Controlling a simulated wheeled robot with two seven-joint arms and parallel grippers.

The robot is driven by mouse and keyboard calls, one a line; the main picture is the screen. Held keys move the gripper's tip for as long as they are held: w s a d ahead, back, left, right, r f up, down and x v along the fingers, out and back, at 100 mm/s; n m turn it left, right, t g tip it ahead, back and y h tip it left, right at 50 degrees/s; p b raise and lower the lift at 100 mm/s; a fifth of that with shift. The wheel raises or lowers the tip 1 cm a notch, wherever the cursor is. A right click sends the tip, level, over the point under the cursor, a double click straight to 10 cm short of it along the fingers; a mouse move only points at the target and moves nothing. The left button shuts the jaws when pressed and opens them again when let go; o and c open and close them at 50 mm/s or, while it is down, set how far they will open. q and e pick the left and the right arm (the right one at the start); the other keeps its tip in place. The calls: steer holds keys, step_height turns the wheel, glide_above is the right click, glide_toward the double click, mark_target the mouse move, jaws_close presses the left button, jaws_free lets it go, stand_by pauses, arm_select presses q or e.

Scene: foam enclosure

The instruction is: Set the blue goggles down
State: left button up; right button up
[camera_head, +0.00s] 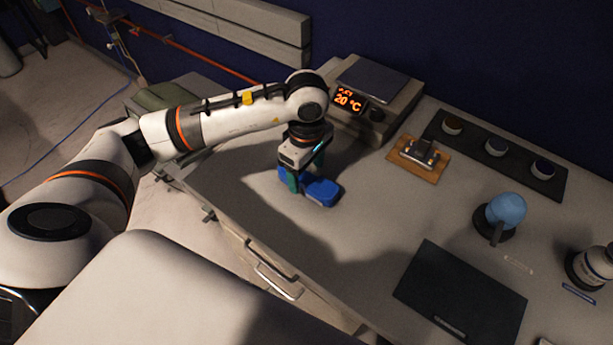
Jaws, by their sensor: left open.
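The blue goggles (321,190) rest on the light worktop, near its left end. My left gripper (293,184) points down at the goggles' left end, with its green fingers close around or against that end. The gripper is open. The shadow and the fingers hide part of the goggles' left side.
A hotplate-like device with an orange "20 °C" display (349,100) stands behind the gripper. A wooden board (418,160) with a metal piece, a black strip (480,128) with several round pots, a blue round object (507,209) and a black flat panel (459,296) occupy the right side.

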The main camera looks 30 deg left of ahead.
mark_target(307, 178)
arm_select(q)
step_height(307, 178, up, 9)
steer(key=b, duration=0.1)
stand_by(0.6)
